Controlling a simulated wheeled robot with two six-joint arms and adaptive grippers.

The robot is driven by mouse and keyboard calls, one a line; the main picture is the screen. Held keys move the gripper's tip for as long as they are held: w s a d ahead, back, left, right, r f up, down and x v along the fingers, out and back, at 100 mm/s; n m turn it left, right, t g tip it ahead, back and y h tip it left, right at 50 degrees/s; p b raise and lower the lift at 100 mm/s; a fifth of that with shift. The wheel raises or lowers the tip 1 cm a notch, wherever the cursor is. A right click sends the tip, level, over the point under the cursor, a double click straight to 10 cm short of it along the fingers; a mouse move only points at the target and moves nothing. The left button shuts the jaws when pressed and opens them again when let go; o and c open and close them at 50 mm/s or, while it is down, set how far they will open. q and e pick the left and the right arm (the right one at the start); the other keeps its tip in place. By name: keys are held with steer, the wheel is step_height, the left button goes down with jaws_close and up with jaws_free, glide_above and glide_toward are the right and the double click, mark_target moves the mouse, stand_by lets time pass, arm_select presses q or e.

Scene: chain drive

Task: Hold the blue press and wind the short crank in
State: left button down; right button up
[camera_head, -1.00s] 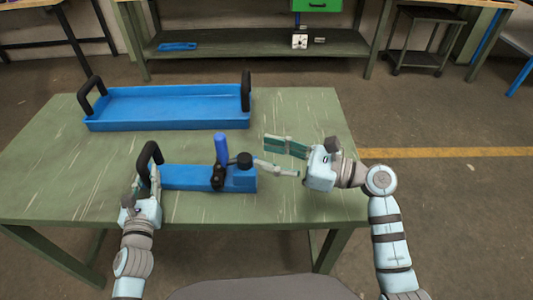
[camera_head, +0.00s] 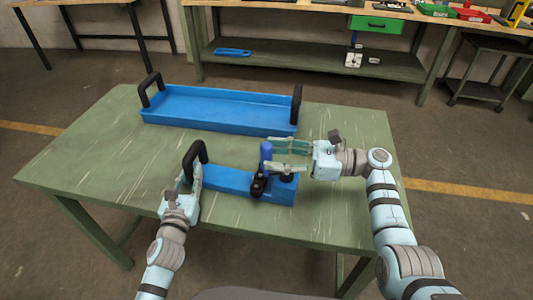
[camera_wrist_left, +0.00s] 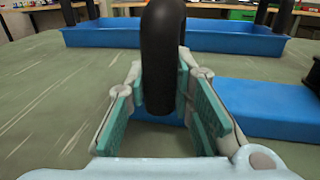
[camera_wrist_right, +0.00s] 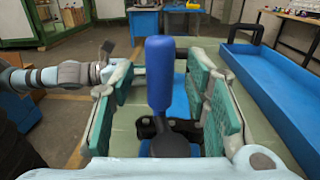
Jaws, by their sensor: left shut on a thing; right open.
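The blue press (camera_head: 230,180) lies on the green table, with a black loop handle (camera_head: 195,158) at its left end. My left gripper (camera_head: 188,178) is shut on that handle; the handle also fills the gap between the fingers in the left wrist view (camera_wrist_left: 162,60). At the press's right end stands the short crank, a black arm (camera_head: 258,184) with an upright blue grip (camera_head: 266,156). My right gripper (camera_head: 272,156) is open around the blue grip, which stands between its fingers in the right wrist view (camera_wrist_right: 160,75). Clear gaps show on both sides of the grip there.
A large blue tray (camera_head: 215,121) with two black handles sits at the back of the green table (camera_head: 80,170). The table's left part and front are clear. A bench with a green drawer (camera_head: 376,24) stands behind, apart from the table.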

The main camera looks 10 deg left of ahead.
mark_target(266, 152)
steer(key=a, duration=0.2)
steer(key=shift+a, duration=0.35)
jaws_close()
steer(key=m+t, duration=0.1)
steer(key=t, duration=0.1)
steer(key=w+m+t, duration=0.1)
steer(key=t, duration=0.1)
steer(key=shift+f+m+h, duration=0.1)
steer(key=shift+m+h, duration=0.2)
steer(key=shift+m, duration=0.1)
steer(key=shift+w+m+t+h, duration=0.3)
steer(key=shift+m+t, duration=0.2)
steer(key=shift+t, duration=0.35)
steer(key=shift+w+m+t+h, duration=0.25)
steer(key=shift+m+t, duration=0.25)
steer(key=shift+t, duration=0.35)
jaws_free()
steer(key=shift+d, duration=0.15)
steer(key=v, duration=1.2)
